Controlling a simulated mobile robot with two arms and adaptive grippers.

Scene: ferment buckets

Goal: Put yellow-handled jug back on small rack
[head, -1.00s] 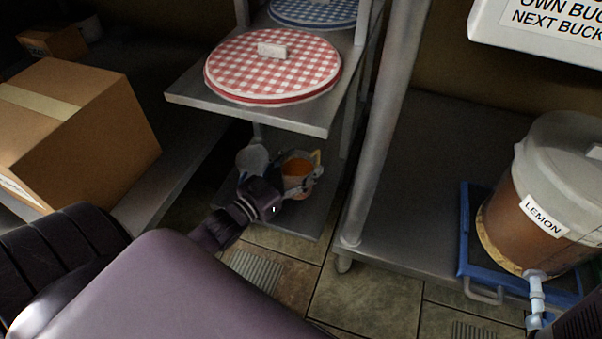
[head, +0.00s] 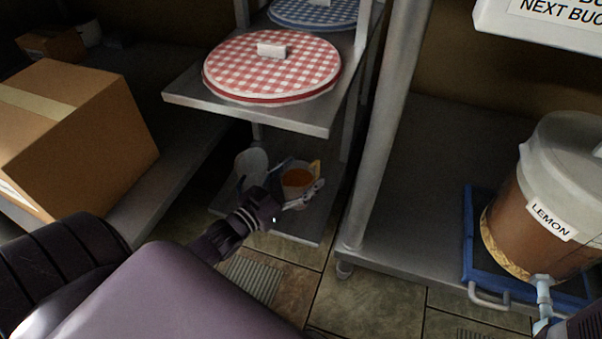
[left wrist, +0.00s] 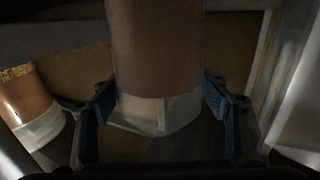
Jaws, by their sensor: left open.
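The yellow-handled jug (head: 296,181), holding orange-brown liquid, stands upright on the lower shelf of the small rack (head: 250,107). Its yellow handle (head: 316,168) shows at its right rear. My left gripper (head: 300,187) is open in front of the jug, with a finger on each side of it. In the left wrist view, a brown container with a pale base (left wrist: 158,110) stands between the two blue-padded fingers, with dark gaps beside it. Contact is too dark to tell. My right gripper's fingers are not visible.
A pale jug (head: 251,162) stands left of the yellow-handled one on the same shelf. A red checked lid (head: 270,75) lies on the shelf above, giving low headroom. A rack post (head: 385,150), a LEMON bucket (head: 540,180) and a cardboard box (head: 75,130) flank the area.

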